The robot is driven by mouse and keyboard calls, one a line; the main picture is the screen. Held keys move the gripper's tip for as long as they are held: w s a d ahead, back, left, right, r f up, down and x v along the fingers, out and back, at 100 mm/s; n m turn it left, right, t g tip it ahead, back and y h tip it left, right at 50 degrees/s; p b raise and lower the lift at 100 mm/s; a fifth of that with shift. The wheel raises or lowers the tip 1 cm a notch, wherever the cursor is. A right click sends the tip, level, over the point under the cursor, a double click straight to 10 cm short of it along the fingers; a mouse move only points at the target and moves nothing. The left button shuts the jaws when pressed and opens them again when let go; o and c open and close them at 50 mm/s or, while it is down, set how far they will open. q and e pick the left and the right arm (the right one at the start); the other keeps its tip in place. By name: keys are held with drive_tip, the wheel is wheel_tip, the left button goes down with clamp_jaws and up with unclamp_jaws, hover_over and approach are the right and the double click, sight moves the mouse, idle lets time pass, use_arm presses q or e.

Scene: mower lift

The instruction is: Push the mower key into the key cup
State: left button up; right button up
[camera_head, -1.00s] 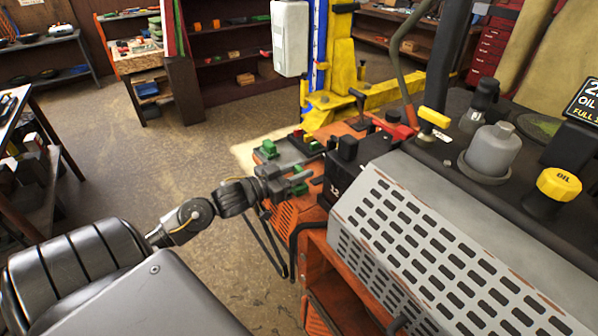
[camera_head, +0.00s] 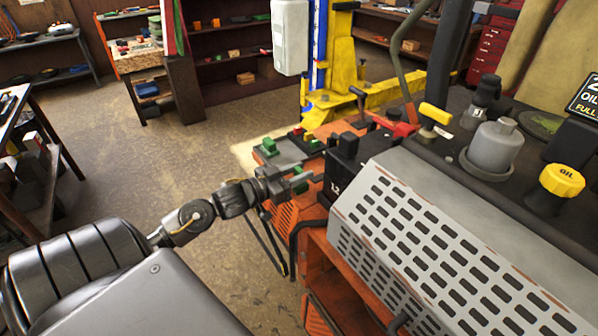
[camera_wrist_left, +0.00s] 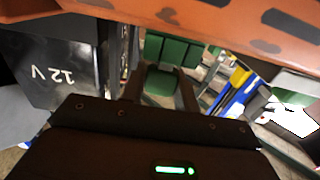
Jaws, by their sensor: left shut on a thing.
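My left gripper (camera_head: 300,181) is beside the orange mower, just left of the black 12 V battery (camera_head: 342,168). In the left wrist view its two dark fingers (camera_wrist_left: 162,92) are shut on a small green piece (camera_wrist_left: 160,80). I cannot tell for sure whether this piece is the mower key. I cannot make out the key cup clearly. My right gripper is not in view.
The perforated grey cover (camera_head: 430,225) and the battery stand close on the right of my left gripper. An orange mower edge (camera_wrist_left: 230,25) crosses the top of the wrist view. A yellow lift (camera_head: 345,85) stands behind. The floor (camera_head: 130,165) at left is clear.

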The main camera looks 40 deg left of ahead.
use_arm(q)
drive_tip(key=shift+f, duration=0.65)
drive_tip(key=o, duration=1)
drive_tip(key=shift+o, duration=0.2)
drive_tip(key=b+v, duration=0.3)
drive_tip(key=v, duration=0.8)
drive_tip(key=shift+w+d, duration=0.1)
